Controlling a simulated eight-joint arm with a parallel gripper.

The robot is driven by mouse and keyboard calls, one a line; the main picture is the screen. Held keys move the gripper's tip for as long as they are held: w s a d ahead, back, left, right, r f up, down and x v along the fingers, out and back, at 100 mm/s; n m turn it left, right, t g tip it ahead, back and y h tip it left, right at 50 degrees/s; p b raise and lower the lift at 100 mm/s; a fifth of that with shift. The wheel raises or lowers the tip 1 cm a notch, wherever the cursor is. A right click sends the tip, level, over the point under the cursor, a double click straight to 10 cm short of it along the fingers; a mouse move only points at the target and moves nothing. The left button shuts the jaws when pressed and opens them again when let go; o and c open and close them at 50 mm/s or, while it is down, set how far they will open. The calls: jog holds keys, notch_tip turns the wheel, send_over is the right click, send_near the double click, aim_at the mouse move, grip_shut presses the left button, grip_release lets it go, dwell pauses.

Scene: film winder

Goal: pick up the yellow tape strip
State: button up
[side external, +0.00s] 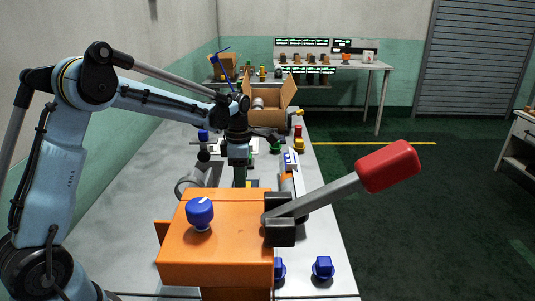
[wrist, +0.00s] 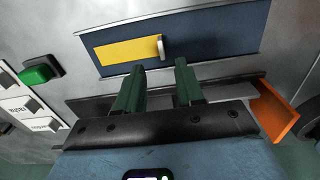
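The yellow tape strip (wrist: 125,52) lies flat on a dark blue panel (wrist: 215,28) in the wrist view. A small pale tab (wrist: 161,47) stands at the strip's right end. My gripper (wrist: 159,69) has two green fingers, spread apart with nothing between them. The fingertips appear just below the strip's right end and the tab in the picture. I cannot tell whether they touch the panel. In the side external view my gripper (side external: 239,183) points down above the bench, behind the orange box. A bit of yellow shows beside its fingertips there; the rest is hidden.
The orange box (side external: 215,245) with a blue knob and red-handled lever (side external: 388,166) stands in front. A cardboard box (side external: 268,105) is behind. The wrist view shows a green button (wrist: 40,70) at left and an orange part (wrist: 273,110) at right.

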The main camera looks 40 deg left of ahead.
jog(key=shift+d+f, duration=0.2)
jog(key=shift+f, duration=2.65)
grip_shut()
